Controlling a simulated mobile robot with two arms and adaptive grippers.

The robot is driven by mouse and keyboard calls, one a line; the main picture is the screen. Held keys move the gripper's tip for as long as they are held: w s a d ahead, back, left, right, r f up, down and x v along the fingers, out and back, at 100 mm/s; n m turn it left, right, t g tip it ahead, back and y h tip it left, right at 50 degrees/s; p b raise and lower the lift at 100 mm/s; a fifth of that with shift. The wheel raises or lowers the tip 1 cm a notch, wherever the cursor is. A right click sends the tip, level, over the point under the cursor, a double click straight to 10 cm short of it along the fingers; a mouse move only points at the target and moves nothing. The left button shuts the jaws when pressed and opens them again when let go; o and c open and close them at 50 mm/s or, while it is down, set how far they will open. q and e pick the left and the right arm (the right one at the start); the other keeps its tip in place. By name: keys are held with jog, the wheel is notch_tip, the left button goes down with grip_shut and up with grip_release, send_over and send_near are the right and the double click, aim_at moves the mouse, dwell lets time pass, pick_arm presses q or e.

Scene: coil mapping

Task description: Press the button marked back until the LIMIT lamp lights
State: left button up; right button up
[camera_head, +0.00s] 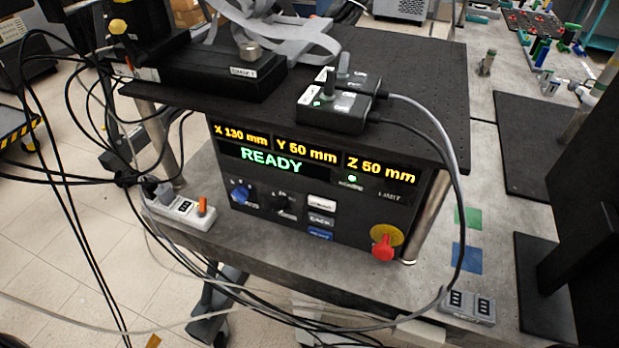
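A dark control box (260,222) stands on the grey table under a black perforated plate. Its display (271,160) reads X 130 mm, Y 50 mm, Z 50 mm and READY. Three buttons are stacked low in the middle: a white one (321,203), a grey one (320,220) that appears to be marked BACK, and a blue one (320,235). The LIMIT label (390,196) is at the right, with no lit lamp seen by it. A green lamp (352,179) to its left is lit. Neither gripper is in view.
A red knob on a yellow disc (384,248) is right of the buttons. A blue knob (240,194) and a black knob (283,203) are to their left. Cables (462,210) loop past the box's right side. A power strip (181,211) lies at the left.

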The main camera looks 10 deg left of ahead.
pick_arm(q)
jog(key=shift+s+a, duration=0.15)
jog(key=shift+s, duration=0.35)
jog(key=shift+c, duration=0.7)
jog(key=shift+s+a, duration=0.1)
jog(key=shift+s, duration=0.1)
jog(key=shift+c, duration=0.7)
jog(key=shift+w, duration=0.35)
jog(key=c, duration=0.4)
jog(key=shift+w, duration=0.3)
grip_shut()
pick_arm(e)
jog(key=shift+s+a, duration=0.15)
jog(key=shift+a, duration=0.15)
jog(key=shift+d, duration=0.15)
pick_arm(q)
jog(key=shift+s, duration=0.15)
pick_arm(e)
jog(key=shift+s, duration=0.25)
